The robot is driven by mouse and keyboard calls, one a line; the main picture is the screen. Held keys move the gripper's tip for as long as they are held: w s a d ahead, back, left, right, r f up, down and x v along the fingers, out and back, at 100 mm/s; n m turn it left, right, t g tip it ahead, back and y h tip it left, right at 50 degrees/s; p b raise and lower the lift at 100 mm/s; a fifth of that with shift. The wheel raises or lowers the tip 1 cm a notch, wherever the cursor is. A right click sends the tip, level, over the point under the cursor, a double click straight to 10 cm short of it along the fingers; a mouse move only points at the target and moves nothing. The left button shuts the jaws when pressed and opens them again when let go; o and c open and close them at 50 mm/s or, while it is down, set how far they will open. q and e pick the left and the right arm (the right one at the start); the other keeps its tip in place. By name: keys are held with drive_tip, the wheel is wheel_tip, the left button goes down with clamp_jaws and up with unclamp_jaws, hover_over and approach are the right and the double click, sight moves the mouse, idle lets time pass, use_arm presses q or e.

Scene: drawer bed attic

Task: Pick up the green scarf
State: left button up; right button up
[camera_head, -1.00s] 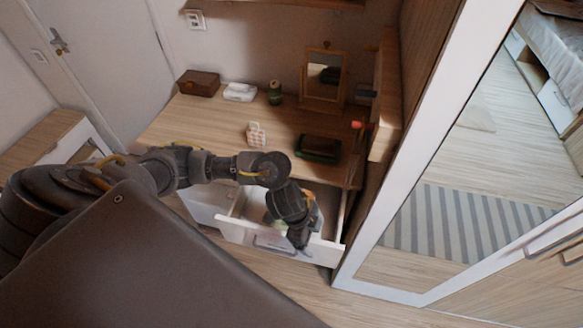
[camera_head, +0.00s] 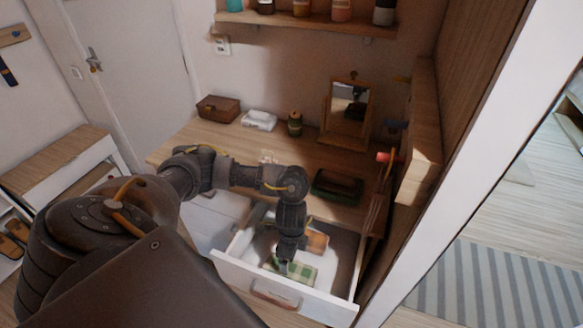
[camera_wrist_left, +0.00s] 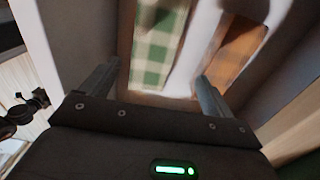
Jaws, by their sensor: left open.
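The green-and-white checked scarf (camera_head: 302,273) lies folded in the open drawer (camera_head: 236,270) under the desk. It also shows at the top of the left wrist view (camera_wrist_left: 155,45). My left gripper (camera_head: 284,268) points down into the drawer at the scarf's left side and hides part of it. In the left wrist view my left gripper (camera_wrist_left: 155,80) is open, with nothing between its fingers. The scarf is just beyond the fingers, nearer the left one. I cannot tell whether they touch. My right gripper is not in view.
An orange checked cloth (camera_head: 317,241) lies behind the scarf in the drawer, with something white beside it. The drawer's walls are close around my gripper. The desk above holds a dark green case (camera_head: 337,186), a mirror (camera_head: 347,110) and a brown box (camera_head: 218,108).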

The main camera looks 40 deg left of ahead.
sight(291, 267)
use_arm(q)
wheel_tip(291, 267, down, 4)
drive_tip(key=shift+r+b, duration=0.15)
drive_tip(key=shift+b, duration=0.3)
drive_tip(key=shift+s+d+f, duration=0.1)
drive_tip(key=shift+s+f, duration=0.05)
drive_tip(key=shift+f, duration=2.45)
drive_tip(key=c, duration=1.1)
drive_tip(key=shift+r+p, duration=1.2)
drive_tip(key=shift+r, duration=3.85)
